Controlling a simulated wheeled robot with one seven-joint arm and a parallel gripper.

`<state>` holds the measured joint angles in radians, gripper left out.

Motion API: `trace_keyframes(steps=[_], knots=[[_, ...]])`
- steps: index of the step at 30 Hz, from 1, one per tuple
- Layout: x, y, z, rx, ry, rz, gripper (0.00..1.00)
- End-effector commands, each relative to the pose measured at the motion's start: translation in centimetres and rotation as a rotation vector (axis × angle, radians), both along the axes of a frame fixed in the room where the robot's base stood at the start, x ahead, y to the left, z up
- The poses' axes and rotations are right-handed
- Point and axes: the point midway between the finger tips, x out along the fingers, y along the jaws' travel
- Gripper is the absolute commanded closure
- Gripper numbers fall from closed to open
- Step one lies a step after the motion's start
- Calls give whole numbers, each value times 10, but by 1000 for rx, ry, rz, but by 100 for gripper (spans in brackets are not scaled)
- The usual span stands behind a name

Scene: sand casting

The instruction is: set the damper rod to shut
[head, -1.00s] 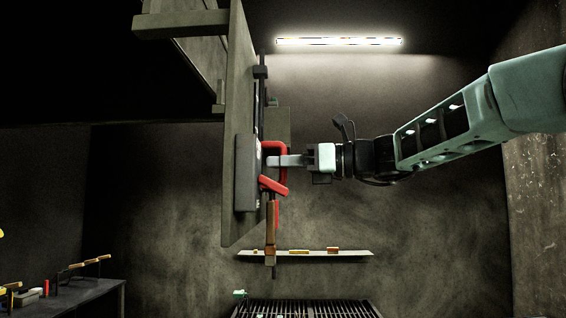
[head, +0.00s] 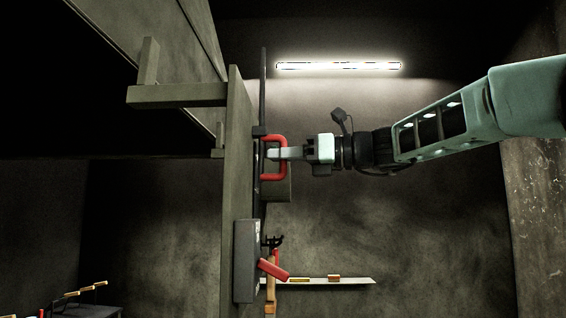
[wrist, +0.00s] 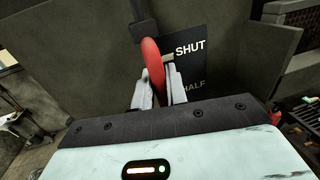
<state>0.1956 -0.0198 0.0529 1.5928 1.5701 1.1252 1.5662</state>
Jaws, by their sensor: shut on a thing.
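The damper rod's red loop handle (head: 284,168) stands out from the upright grey panel (head: 236,110) in the head view. The dark rod (head: 264,85) runs upward from it along the panel. My gripper (head: 272,153) reaches in from the right and is shut on the handle. In the wrist view the gripper (wrist: 160,84) has its fingers on both sides of the red handle (wrist: 152,57). A dark plate (wrist: 190,70) beside it reads SHUT and, lower, HALF. A small tan pointer (wrist: 168,57) by the handle is close to SHUT, slightly below the word's middle.
A grey box with a red lever (head: 246,262) is on the panel below the handle. A hammer-like tool (head: 271,275) hangs beside it. A shelf (head: 350,281) holds small blocks on the back wall. The space right of the panel is open.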

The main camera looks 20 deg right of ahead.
Motion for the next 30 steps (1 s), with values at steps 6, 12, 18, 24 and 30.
trace_keyframes(steps=[6,12,18,24,30], knots=[[-1,-1,8,6,-8,-4,100],[-1,-1,9,6,-10,-5,72],[0,0,7,4,-5,-3,68],[-3,-5,4,3,-4,-3,68],[-20,-32,1,2,-8,-6,68]])
